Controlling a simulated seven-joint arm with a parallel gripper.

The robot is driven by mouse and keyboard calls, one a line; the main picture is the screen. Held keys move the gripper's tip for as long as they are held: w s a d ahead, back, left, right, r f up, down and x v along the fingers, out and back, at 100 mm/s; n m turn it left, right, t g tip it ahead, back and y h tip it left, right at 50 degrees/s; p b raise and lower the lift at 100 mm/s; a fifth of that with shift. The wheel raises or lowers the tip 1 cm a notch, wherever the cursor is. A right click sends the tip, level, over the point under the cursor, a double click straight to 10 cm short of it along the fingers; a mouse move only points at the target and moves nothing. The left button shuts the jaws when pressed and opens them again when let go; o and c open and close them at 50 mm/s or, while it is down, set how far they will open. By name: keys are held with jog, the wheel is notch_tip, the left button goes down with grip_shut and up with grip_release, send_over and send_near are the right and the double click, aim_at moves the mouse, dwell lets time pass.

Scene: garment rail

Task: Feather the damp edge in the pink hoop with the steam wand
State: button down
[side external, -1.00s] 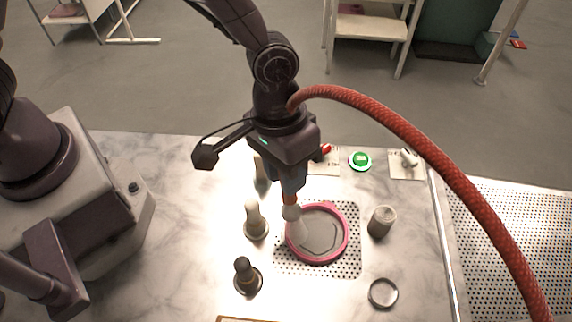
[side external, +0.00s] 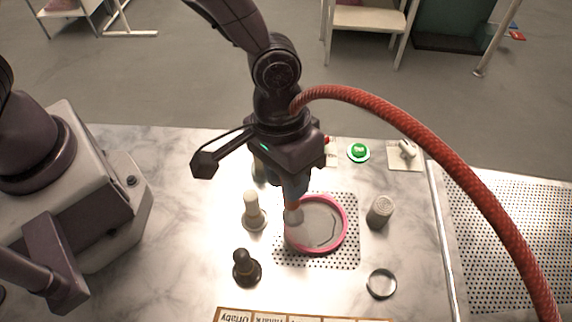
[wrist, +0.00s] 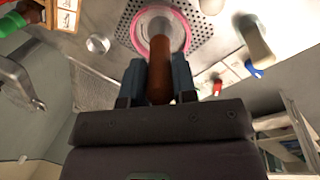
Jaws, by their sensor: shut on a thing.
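The pink hoop (side external: 346,224) lies on a perforated plate on the marble table, with grey cloth (side external: 320,225) inside it. A darker wavy line, the damp edge (side external: 330,241), runs across the lower right part of the cloth. My gripper (side external: 294,190) is shut on the steam wand, whose pale nozzle (side external: 293,215) points down over the hoop's left side. A faint whitish haze shows below the nozzle and blurs the left rim. In the wrist view the wand's brown grip (wrist: 160,70) sits between my fingers and hides part of the hoop (wrist: 139,30). Whether the nozzle touches the cloth I cannot tell.
A pale-topped peg (side external: 252,212) and a dark peg (side external: 245,268) stand left of the hoop. A grey cylinder (side external: 380,212) and a metal ring (side external: 381,283) are to its right. A green button (side external: 358,152) sits behind. A red hose (side external: 440,160) arcs over the right side.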

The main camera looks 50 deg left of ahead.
jog(key=shift+w+d, duration=0.2)
jog(key=shift+d, duration=1.15)
jog(key=shift+w+d, duration=0.85)
jog(key=shift+w, duration=0.05)
jog(key=shift+w, duration=0.15)
jog(key=shift+w+d, duration=0.15)
jog(key=shift+w, duration=0.95)
jog(key=shift+w, duration=0.1)
